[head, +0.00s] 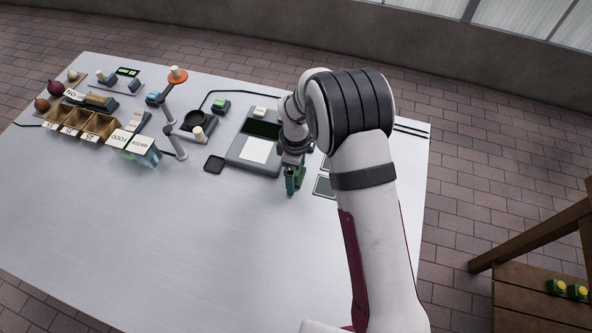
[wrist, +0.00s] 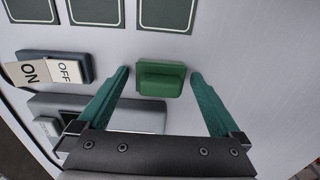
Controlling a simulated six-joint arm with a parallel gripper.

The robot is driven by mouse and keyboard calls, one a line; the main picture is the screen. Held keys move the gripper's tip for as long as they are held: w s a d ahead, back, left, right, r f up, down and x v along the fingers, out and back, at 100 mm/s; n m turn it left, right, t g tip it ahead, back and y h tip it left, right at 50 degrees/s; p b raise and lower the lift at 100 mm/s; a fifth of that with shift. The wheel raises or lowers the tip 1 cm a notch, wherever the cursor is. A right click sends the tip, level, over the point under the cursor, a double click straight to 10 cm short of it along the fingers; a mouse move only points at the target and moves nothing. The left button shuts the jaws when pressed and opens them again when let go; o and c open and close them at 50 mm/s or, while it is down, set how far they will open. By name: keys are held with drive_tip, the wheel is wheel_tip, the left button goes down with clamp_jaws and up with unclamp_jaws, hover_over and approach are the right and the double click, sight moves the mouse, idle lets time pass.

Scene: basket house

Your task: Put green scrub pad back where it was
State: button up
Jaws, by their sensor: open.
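The green scrub pad (wrist: 160,78) is a small green block with a raised middle, lying on the pale table in the wrist view. My gripper (wrist: 159,74) is open, with one teal finger on each side of the pad and a visible gap to each. In the head view my gripper (head: 293,183) points down to the right of the grey device; I cannot clearly separate the pad from the fingers there. Dark outlined squares (wrist: 167,13) lie in a row just beyond the pad in the wrist view. One such square (head: 325,187) shows beside my gripper in the head view.
A switch block with ON and OFF labels (wrist: 52,68) and a grey device (wrist: 140,115) are left of and below the pad in the wrist view. The grey device (head: 240,154) also shows in the head view. Labelled wooden bins (head: 100,124) stand far left. The front table is clear.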

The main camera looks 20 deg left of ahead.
drive_tip(key=shift+r, duration=0.1)
wheel_tip(320, 180, up, 12)
drive_tip(key=s+d+r+m, duration=0.5)
drive_tip(key=d+r+m, duration=0.2)
drive_tip(key=d+r, duration=0.15)
drive_tip(key=s+d+m+y, duration=0.1)
drive_tip(key=s+d+m, duration=0.4)
drive_tip(key=s+m, duration=0.3)
drive_tip(key=s+d+m, duration=0.6)
drive_tip(key=s+m, duration=0.2)
drive_tip(key=s, duration=0.4)
drive_tip(key=shift+r+m+y, duration=0.3)
drive_tip(key=shift+r+y, duration=0.1)
drive_tip(key=shift+r, duration=0.05)
